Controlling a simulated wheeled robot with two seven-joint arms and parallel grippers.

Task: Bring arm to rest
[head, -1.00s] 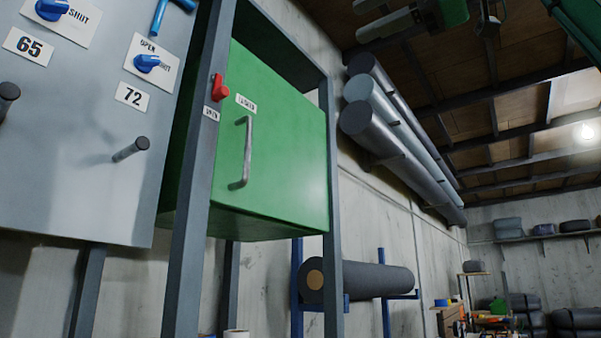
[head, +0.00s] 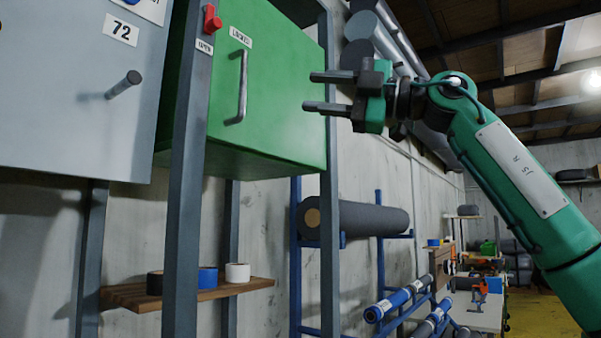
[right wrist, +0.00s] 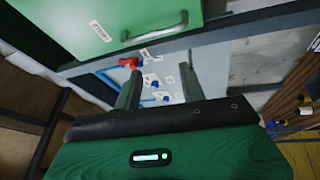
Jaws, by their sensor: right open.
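My right gripper (head: 318,91) is open and empty. In the head view it is raised at the middle, its two fingers pointing left in front of the right side of the green cabinet (head: 275,105). It looks apart from the cabinet and its handle (head: 242,88). In the right wrist view the open fingers (right wrist: 160,84) show empty, with the red latch (right wrist: 129,63) and the cabinet (right wrist: 110,22) beyond them. The red latch (head: 212,18) also shows in the head view, on the frame post beside the label. My left gripper is not in view.
A grey panel (head: 70,90) with a peg (head: 123,85) stands at left. A wooden shelf (head: 255,285) below the cabinet holds tape rolls (head: 237,272). A dark roll (head: 360,220) lies on a blue rack (head: 297,260). Grey pipes (head: 362,30) run along the upper wall.

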